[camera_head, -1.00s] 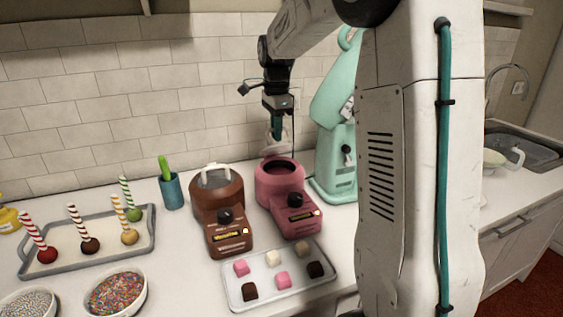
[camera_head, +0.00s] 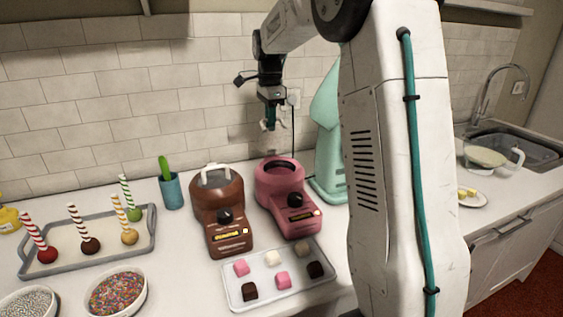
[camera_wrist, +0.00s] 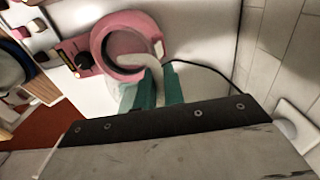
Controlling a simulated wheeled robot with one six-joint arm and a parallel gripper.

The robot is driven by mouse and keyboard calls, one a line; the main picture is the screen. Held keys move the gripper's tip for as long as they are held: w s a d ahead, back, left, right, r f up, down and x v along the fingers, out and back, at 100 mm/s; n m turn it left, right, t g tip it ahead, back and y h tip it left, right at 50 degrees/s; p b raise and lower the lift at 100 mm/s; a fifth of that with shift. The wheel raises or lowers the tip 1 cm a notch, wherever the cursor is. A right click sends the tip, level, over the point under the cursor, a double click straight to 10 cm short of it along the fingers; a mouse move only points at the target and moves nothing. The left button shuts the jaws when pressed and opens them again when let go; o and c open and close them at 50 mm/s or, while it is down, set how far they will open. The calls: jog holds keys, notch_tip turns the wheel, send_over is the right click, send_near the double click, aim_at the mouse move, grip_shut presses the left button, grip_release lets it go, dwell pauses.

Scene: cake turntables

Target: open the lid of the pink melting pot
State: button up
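The pink melting pot (camera_head: 282,190) stands on the counter right of the brown pot, and its dark round opening shows from above. In the wrist view the pink pot's ring (camera_wrist: 101,45) lies beyond my fingers. My gripper (camera_head: 268,124) is above and behind the pot, clear of its rim. The teal fingers (camera_wrist: 158,88) are close together around the end of a curved white handle (camera_wrist: 150,62), which appears to belong to the pot's lid. The lid's clear part is hard to make out, so its exact tilt cannot be told.
The brown pot (camera_head: 219,205) stands close on the left with its clear, white-handled lid on. A tray of small cubes (camera_head: 240,303) lies in front. The mint-green mixer (camera_head: 326,150) is close on the right. The tiled wall (camera_head: 110,90) is behind.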

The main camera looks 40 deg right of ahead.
jog(key=shift+w+d+f, duration=0.3)
jog(key=shift+w+f, duration=0.1)
jog(key=shift+w, duration=0.7)
jog(key=shift+w+d+f, duration=0.35)
jog(key=shift+w, duration=0.7)
jog(key=shift+w+d+f, duration=0.3)
jog(key=shift+w+f, duration=0.1)
jog(key=shift+w, duration=0.7)
jog(key=o, duration=1.2)
notch_tip(320, 180, up, 7)
jog(key=shift+r, duration=0.1)
